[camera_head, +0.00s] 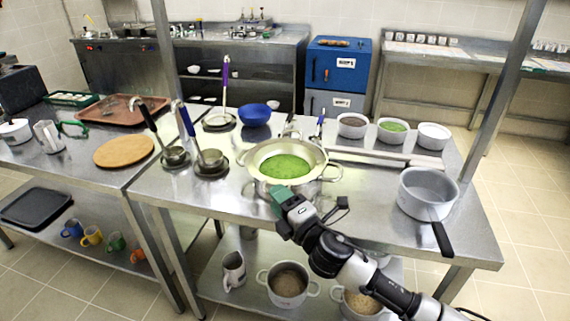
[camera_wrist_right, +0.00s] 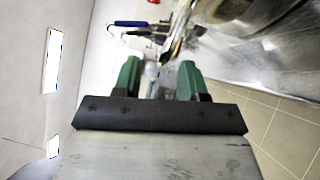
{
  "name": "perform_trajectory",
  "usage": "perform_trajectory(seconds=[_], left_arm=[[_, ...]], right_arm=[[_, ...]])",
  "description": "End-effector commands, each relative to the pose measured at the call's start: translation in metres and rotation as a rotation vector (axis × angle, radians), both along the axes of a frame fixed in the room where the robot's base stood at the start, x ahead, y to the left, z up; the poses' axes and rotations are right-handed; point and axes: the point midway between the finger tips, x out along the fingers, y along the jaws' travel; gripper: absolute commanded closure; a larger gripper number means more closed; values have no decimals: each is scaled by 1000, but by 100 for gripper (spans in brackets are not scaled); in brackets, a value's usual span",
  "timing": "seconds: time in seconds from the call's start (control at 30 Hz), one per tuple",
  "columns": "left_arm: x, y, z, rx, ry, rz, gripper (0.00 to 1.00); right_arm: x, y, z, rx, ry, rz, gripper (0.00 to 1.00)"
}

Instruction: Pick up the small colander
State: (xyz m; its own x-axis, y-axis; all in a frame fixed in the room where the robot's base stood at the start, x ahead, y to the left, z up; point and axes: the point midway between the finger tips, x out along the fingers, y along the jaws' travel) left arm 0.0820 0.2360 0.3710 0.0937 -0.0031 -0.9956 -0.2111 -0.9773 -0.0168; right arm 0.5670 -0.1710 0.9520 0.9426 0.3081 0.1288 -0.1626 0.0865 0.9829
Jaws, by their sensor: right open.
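A pale metal colander-like bowl (camera_head: 258,155) with green contents sits at the middle of the steel table, apparently in or on a wider pot with side handles. I cannot tell for certain that it is the small colander. My right gripper (camera_head: 279,200) is at the near side of this vessel, just below its rim; whether it touches is unclear. In the right wrist view its green fingers (camera_wrist_right: 158,70) stand apart with nothing clearly between them. A curved shiny metal vessel (camera_wrist_right: 235,12) shows beyond them at upper right. My left gripper is out of view.
A grey saucepan (camera_head: 428,188) with a black handle stands at right. Several ladles, one with a blue handle (camera_head: 187,120), stand at left near a blue bowl (camera_head: 254,113). Small pots (camera_head: 352,125) line the back right. A round wooden board (camera_head: 123,151) lies further left.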

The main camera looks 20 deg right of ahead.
Motion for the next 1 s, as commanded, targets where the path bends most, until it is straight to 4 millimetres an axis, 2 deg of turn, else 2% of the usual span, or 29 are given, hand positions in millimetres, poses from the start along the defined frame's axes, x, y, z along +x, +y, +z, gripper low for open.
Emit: perform_trajectory(seconds=[0.1, 0.2, 0.47, 0.73, 1.0], left_arm=[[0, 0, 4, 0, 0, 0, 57], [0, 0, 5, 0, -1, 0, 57], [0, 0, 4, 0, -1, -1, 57], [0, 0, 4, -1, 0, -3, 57], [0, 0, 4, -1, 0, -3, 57]], right_arm=[[18, 5, 3, 1, -1, 0, 58], [26, 7, 3, 2, 0, 0, 58], [28, 8, 2, 2, 1, 1, 58], [28, 8, 3, 2, 1, 0, 99], [28, 8, 5, 0, -4, 1, 100]])
